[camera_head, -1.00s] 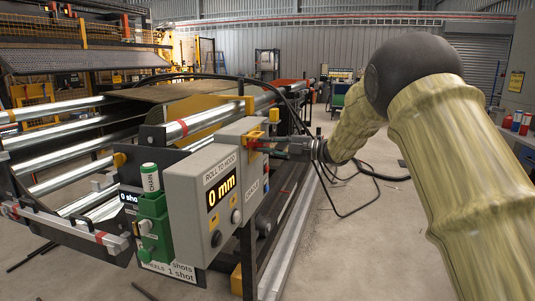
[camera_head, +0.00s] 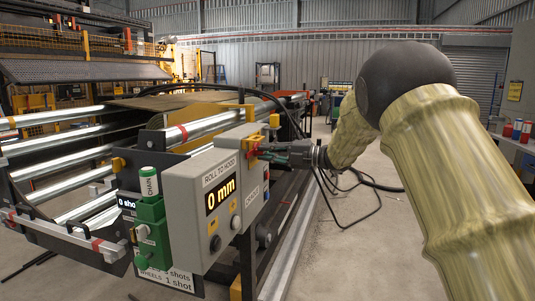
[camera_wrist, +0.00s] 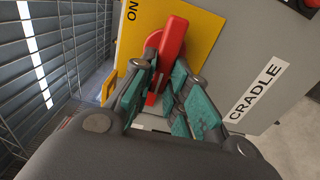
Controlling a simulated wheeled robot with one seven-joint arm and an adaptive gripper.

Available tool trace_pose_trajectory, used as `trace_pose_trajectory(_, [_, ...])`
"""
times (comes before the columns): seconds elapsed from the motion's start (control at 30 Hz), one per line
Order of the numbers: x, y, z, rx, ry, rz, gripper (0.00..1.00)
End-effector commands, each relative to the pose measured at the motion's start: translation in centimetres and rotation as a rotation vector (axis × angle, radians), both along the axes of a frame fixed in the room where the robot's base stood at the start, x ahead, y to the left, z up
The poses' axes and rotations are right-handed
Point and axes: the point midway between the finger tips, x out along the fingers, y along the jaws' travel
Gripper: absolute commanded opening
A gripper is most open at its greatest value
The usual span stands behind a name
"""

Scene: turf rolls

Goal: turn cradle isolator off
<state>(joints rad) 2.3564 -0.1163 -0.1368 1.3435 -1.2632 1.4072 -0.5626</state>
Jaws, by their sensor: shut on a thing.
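The cradle isolator is a red handle (camera_wrist: 169,48) on a yellow plate (camera_wrist: 197,32) on the side of a grey control box. In the wrist view the plate reads ON near its upper left, and a white CRADLE label (camera_wrist: 258,90) is to the right. My gripper (camera_wrist: 167,88) has its green-padded fingers on either side of the handle's lower part, shut on it. In the head view my gripper (camera_head: 268,152) reaches the box's right side from the right. The handle (camera_head: 253,147) is small there and partly hidden by the fingers.
The grey box (camera_head: 205,215) shows a 0 mm display and buttons on its front. A green CHAIN unit (camera_head: 152,215) is at its left. Steel rollers (camera_head: 210,127) lie behind. A black cable (camera_head: 375,200) loops over the open concrete floor at right.

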Motion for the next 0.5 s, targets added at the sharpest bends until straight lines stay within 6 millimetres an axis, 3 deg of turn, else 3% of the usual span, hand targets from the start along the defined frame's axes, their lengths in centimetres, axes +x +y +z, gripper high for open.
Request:
trace_pose_trajectory(0.03, [-0.01,-0.03,-0.11,-0.001,0.000,0.000,0.00])
trace_pose_trajectory(0.07, [-0.01,-0.03,-0.11,-0.001,0.000,0.000,0.20])
trace_pose_trajectory(0.17, [-0.01,-0.02,-0.11,-0.001,0.000,0.000,0.38])
trace_pose_trajectory(0.5, [-0.04,-0.08,-0.05,0.000,0.001,0.001,0.38])
